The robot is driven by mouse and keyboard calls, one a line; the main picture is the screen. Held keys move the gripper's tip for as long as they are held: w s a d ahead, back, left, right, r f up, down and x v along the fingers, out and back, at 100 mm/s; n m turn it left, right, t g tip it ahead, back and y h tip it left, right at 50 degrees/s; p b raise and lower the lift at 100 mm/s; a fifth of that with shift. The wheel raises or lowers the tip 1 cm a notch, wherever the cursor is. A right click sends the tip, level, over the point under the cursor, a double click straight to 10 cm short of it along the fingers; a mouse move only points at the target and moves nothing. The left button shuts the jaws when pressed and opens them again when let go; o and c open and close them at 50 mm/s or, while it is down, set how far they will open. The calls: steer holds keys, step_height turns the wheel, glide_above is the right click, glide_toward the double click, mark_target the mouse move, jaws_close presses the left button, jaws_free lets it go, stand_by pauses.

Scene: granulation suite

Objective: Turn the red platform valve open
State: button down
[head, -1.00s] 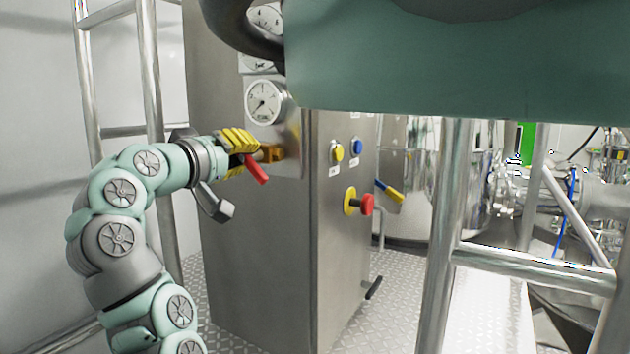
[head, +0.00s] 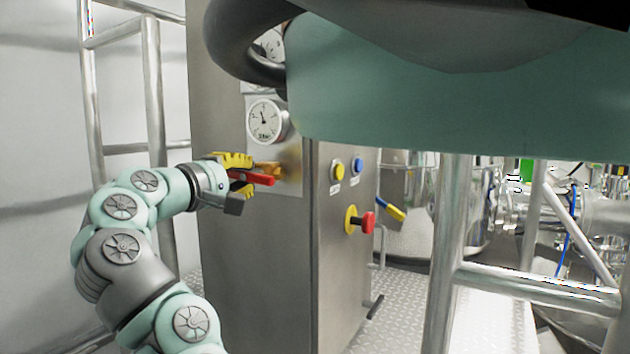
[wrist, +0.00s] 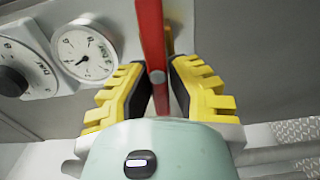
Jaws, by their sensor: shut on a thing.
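The red platform valve has a red lever handle (head: 256,178) in front of a brass body (head: 268,167) on the steel cabinet's panel, just below a round gauge. In the head view the handle points right and slightly down. My gripper (head: 243,174) is at the valve with its yellow fingers on the handle. In the wrist view the red handle (wrist: 151,45) runs between the two yellow fingers of my gripper (wrist: 158,88), which is shut on it. The brass body is mostly hidden behind the handle in the wrist view.
The gauge (head: 265,121) sits close above the valve on the steel cabinet (head: 245,265). Yellow and blue buttons and a red knob (head: 367,222) are on its right face. A metal railing (head: 447,250) stands at the right. Chequer-plate floor (head: 405,290) lies beyond the cabinet.

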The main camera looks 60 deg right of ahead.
steer(key=shift+s+d, duration=0.1)
steer(key=shift+s, duration=0.05)
stand_by(0.3)
steer(key=c, duration=0.9)
jaws_free()
steer(key=shift+a, duration=2.3)
glide_toward(237, 176)
steer(key=shift+s+a, duration=0.2)
steer(key=shift+a, duration=0.4)
